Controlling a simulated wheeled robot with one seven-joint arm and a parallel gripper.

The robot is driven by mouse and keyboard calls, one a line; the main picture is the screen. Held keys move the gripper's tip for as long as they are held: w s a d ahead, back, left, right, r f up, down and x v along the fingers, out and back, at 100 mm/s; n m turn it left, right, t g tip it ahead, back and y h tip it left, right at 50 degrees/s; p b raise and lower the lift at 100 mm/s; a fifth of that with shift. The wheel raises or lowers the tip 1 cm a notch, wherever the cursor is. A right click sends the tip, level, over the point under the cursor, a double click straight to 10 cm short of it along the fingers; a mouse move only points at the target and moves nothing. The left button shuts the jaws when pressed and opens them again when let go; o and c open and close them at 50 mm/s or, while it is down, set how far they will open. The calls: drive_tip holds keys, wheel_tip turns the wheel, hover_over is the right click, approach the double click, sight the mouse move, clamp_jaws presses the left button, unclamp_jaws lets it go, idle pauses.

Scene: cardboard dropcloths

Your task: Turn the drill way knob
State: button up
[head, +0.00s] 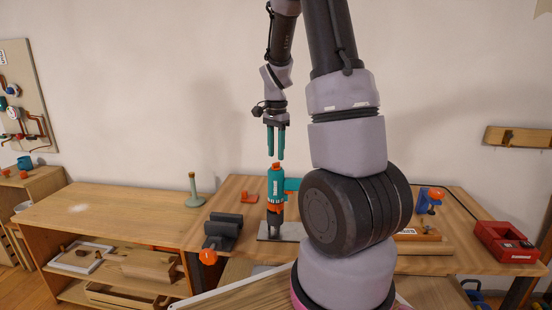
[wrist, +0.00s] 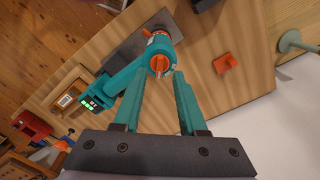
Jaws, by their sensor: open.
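The teal and orange drill (head: 276,185) stands upright on a metal plate (head: 290,231) on the wooden workbench. Its small orange knob (head: 276,165) is on top, facing up. In the wrist view the orange knob (wrist: 158,62) shows just past the fingertips, between their lines, with the drill's teal handle and battery reaching to the lower left. My gripper (head: 276,156) points down just above the knob, with two teal fingers apart and nothing between them. In the wrist view, the open fingers (wrist: 162,80) show a gap to the knob that is hard to judge.
A dark vise (head: 222,230) with an orange end stands left of the drill. A small orange block (head: 249,197) lies behind it. A red case (head: 503,241) and a blue clamp (head: 428,202) are at the right. A pale green stand (head: 195,190) is on the left bench.

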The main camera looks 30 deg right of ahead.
wheel_tip(320, 180, up, 8)
idle(0.6)
drive_tip(key=s+a+r+n+t+y, duration=0.1)
drive_tip(key=s+a+r+n+t, duration=0.2)
drive_tip(key=s, duration=0.6)
drive_tip(key=s+a+r+n+t+y, duration=0.1)
drive_tip(key=s+a+r+n+t, duration=0.3)
drive_tip(key=s+a+r+n, duration=0.3)
drive_tip(key=s+a+r, duration=0.2)
drive_tip(key=s+a, duration=0.1)
drive_tip(key=shift+s+r, duration=0.2)
drive_tip(key=shift+r, duration=0.2)
